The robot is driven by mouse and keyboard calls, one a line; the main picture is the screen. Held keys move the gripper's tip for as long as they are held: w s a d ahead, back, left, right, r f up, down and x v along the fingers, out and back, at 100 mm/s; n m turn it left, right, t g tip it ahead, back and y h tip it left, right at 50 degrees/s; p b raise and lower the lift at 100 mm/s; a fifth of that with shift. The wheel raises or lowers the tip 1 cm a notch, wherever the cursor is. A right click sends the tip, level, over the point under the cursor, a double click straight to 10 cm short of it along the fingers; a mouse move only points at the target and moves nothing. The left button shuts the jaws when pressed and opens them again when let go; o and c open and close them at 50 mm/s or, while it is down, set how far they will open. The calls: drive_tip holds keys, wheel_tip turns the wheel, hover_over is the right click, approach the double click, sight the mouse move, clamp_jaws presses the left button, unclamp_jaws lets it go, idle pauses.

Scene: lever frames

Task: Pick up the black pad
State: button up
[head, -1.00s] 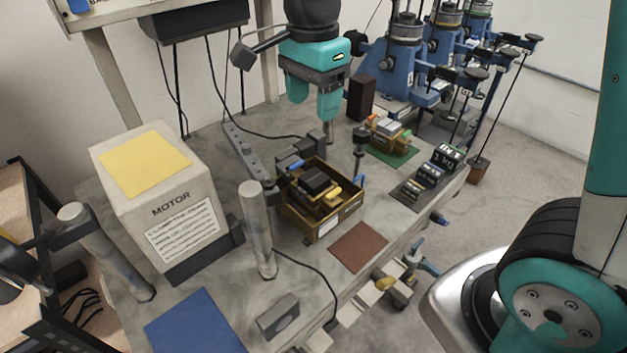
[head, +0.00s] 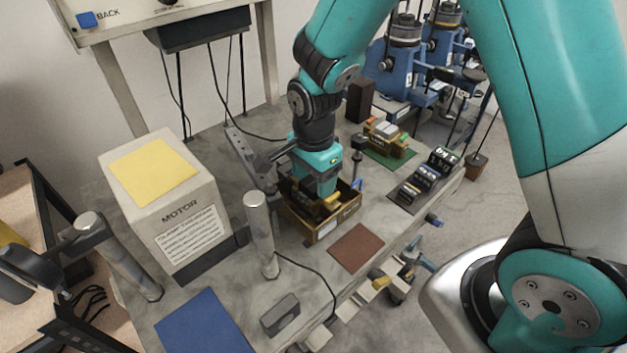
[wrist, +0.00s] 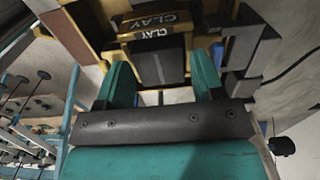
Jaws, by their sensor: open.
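The open wooden box (head: 325,229) stands on the workbench, and my gripper (head: 318,190) is pointing down into it. In the wrist view my gripper (wrist: 161,62) is open, with one teal finger on each side of a dark block (wrist: 160,70). This dark block looks like the black pad; it lies among yellow pieces marked CLAY (wrist: 150,24). I cannot tell whether the fingers touch it. In the head view my gripper hides the pad.
A brown mat (head: 356,248) lies in front of the box. A metal post (head: 261,235) and the MOTOR box (head: 165,205) stand to the left. A green mat with blocks (head: 390,155) and a dark tray (head: 415,195) lie to the right.

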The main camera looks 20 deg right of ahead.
drive_tip(key=shift+f, duration=0.25)
drive_tip(key=c, duration=0.9)
drive_tip(key=shift+r, duration=0.1)
drive_tip(key=shift+c, duration=0.2)
